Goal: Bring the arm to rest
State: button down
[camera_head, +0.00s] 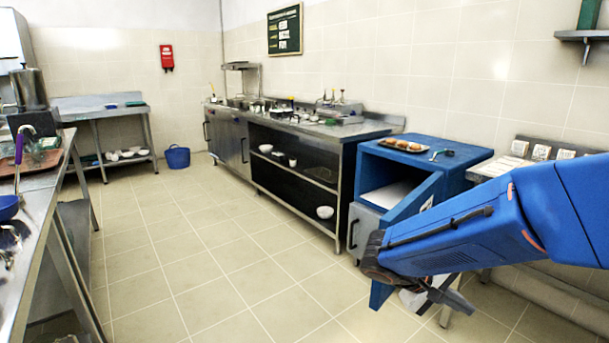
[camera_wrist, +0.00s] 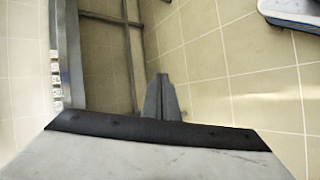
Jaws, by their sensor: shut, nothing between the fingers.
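My blue arm reaches in from the right of the head view and bends down at its dark wrist joint. My gripper (camera_head: 438,294) hangs below the arm, partly hidden by it, in front of the blue cabinet (camera_head: 428,152). In the wrist view my gripper (camera_wrist: 162,82) shows its two grey fingers together, with nothing between them. Tiled floor (camera_wrist: 262,97) lies beyond the fingertips, and the fingers appear clear of any surface.
The blue cabinet's front is open; a tray of food (camera_head: 401,146) sits on top. A long steel counter (camera_head: 300,125) runs along the back wall. A steel table (camera_head: 40,185) stands at left, a blue bucket (camera_head: 177,157) beyond. The middle floor (camera_head: 200,240) is clear.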

jog(key=s+a+r+t+y, duration=0.1)
jog(key=s+a+t+y, duration=0.1)
jog(key=s+y, duration=0.3)
jog(key=s+a+r+m+t+y, duration=0.1)
jog(key=s+a+r+t+y, duration=0.1)
jog(key=s+a+y, duration=0.3)
jog(key=s, duration=0.4)
jog(key=shift+s+a+r+m+y, duration=0.2)
jog(key=shift+m+y, duration=0.1)
jog(key=shift+y, duration=0.1)
